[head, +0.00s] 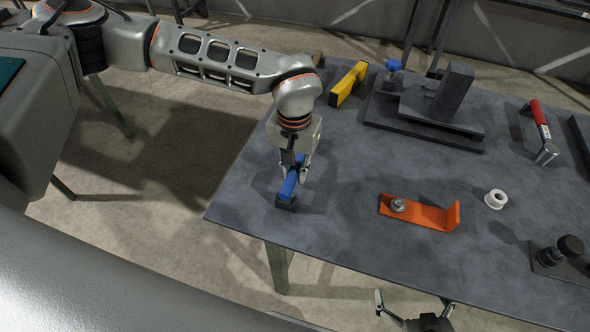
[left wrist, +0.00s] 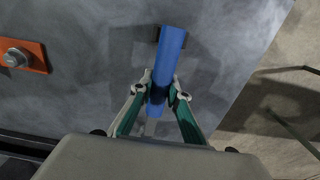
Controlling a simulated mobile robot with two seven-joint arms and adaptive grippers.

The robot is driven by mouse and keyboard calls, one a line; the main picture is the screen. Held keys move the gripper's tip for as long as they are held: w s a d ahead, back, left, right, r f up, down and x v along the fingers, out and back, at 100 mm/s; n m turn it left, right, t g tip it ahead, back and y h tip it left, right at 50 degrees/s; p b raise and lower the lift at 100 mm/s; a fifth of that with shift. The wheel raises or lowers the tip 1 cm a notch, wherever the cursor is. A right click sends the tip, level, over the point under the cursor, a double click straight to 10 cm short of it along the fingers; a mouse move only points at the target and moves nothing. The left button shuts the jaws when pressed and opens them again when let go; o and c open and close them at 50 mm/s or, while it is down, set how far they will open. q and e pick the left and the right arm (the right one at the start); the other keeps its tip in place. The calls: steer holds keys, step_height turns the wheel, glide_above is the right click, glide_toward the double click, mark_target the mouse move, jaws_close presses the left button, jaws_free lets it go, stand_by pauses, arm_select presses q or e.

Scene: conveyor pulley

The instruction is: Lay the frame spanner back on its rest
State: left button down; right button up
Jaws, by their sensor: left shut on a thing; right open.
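My left gripper (head: 295,174) is shut on a blue bar-shaped tool (head: 288,187), which I take to be the frame spanner, near the table's front left corner. The blue bar also shows between the fingers in the left wrist view (left wrist: 169,62). A small dark block (head: 286,203) is at the bar's near end; I cannot tell whether it is the rest or part of the tool, or whether they touch. My right gripper (head: 414,303) is open and empty at the bottom of the head view, in front of the table.
On the grey table (head: 340,195) lie an orange bracket (head: 425,215) with a bolt, a white ring (head: 495,199), a yellow tool (head: 348,84) and a red-handled tool (head: 540,128). A dark stepped fixture (head: 425,115) stands at the back. The table around the bracket is mostly clear.

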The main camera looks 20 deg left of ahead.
arm_select(q)
steer(key=shift+f+b, duration=0.45)
steer(key=shift+f, duration=0.4)
steer(key=c, duration=1.9)
jaws_free()
steer(key=shift+s+r+p, duration=0.1)
steer(key=shift+r+p, duration=2.7)
steer(key=shift+r, duration=1.25)
